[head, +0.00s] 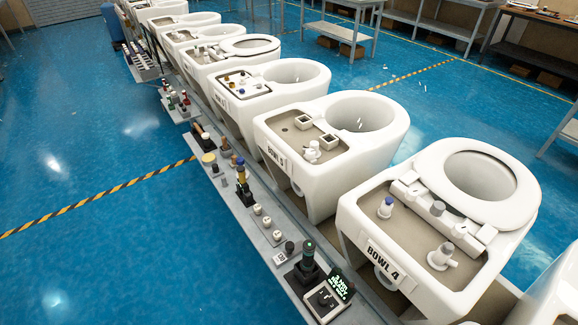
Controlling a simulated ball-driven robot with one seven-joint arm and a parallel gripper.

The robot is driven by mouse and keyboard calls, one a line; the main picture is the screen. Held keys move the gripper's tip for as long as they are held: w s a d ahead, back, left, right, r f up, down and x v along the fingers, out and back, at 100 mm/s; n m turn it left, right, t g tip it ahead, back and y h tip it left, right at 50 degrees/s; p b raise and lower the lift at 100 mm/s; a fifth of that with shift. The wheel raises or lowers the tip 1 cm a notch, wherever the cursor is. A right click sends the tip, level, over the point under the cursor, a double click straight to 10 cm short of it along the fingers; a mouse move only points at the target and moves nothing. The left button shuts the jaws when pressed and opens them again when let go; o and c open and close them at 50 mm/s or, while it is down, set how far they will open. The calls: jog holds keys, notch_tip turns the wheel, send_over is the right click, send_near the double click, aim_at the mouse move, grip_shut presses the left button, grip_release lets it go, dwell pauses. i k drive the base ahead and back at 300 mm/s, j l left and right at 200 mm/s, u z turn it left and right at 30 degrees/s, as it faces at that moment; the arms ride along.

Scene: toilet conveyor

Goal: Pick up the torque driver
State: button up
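A black upright tool with a green-lit top (308,256) stands on the narrow grey tool shelf at the lower middle of the head view. It looks like a driver, but I cannot tell for sure that it is the torque driver. Just in front of it is a black and grey unit with a dial and a lit green display (341,286). Farther back on the shelf stands a yellow and black upright tool (241,176) with a blue part, which could also be a driver. My gripper is not in view.
A row of white toilet bowls runs along the shelf's right side; the nearest fully shown is BOWL 4 (382,252), with BOWL 5 (275,155) behind it. Several white fittings (267,222) lie on the shelf. The blue floor (110,240) left of the shelf is clear. Workbenches stand at the back.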

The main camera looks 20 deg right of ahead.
aim_at(307, 265)
jog(key=i+j, duration=0.15)
jog(key=j, duration=0.35)
jog(key=i+j, duration=0.1)
jog(key=j, duration=0.4)
jog(key=i+j+z, duration=0.1)
jog(key=j, duration=0.4)
jog(key=i+j, duration=0.15)
jog(key=j, duration=0.35)
jog(key=i+j, duration=0.15)
jog(key=j, duration=0.35)
